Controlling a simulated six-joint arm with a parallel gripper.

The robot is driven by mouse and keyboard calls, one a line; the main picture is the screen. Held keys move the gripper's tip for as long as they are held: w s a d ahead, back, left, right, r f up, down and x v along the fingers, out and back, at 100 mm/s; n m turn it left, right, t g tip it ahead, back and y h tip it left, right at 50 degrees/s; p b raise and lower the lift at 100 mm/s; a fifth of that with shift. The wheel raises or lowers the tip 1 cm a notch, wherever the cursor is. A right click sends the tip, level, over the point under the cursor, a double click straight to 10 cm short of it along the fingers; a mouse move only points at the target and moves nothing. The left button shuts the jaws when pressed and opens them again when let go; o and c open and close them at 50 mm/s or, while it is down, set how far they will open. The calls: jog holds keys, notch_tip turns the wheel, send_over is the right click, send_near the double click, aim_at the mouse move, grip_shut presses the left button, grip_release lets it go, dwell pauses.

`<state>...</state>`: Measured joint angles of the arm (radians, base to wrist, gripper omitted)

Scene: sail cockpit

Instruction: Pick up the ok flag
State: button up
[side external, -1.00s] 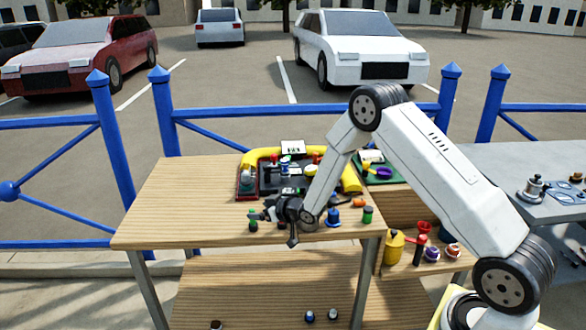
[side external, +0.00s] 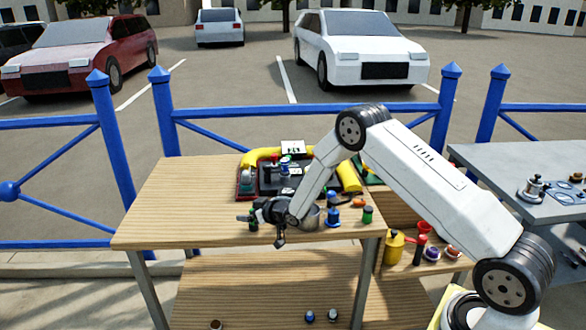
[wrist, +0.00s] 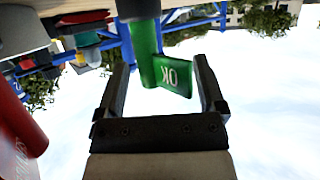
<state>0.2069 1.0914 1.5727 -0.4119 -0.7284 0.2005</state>
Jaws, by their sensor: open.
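The ok flag (wrist: 176,77) is green with "OK" on it, and shows upside down in the wrist view. It stands out from a thick green post (wrist: 144,50) that lies between the two fingers of my gripper (wrist: 161,65). The fingers are apart, with visible gaps to the flag and post. In the side view my gripper (side external: 259,230) is low over the near part of the wooden table, beside a small green object (side external: 253,225) that is partly hidden by it.
Blue (side external: 333,217) and green (side external: 368,214) pieces stand right of my gripper on the table (side external: 185,215). A dark panel with a yellow pipe (side external: 348,177) lies behind. A red cylinder (wrist: 22,125) is close at left in the wrist view. The table's left side is clear.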

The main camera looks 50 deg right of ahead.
grip_shut()
dwell(0.3)
dwell(0.4)
jog(key=shift+r, duration=0.9)
jog(key=s+a+r, duration=0.1)
jog(key=s+r, duration=1)
jog(key=s, duration=0.3)
jog(key=shift+a+r, duration=0.15)
jog(key=shift+a, duration=0.1)
